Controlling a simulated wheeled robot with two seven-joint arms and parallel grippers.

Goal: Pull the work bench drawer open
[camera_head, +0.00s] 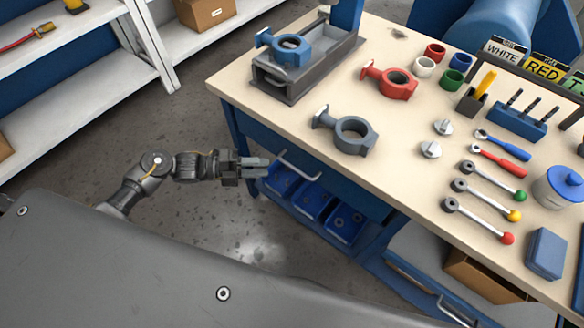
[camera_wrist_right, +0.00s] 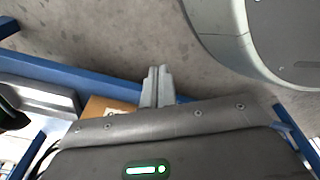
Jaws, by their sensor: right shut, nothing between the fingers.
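The work bench drawer (camera_head: 335,180) is a dark blue front just under the bench top, in the head view. It looks closed. Its pale bar handle (camera_head: 298,166) stands out from the front. My left gripper (camera_head: 267,167) points right, with its fingertips just left of the handle and close to its left end. Its two fingers show a narrow gap with nothing seen between them. Whether it touches the handle I cannot tell. My right gripper (camera_wrist_right: 157,72) is shut and empty in the right wrist view, above the floor. It is not seen in the head view.
The work bench (camera_head: 300,110) carries valve bodies, coloured rings and several levers. Blue bins (camera_head: 312,200) sit on the shelf below the drawer. A cardboard box (camera_head: 490,275) is at lower right. White shelving (camera_head: 75,105) stands at left, with clear floor between.

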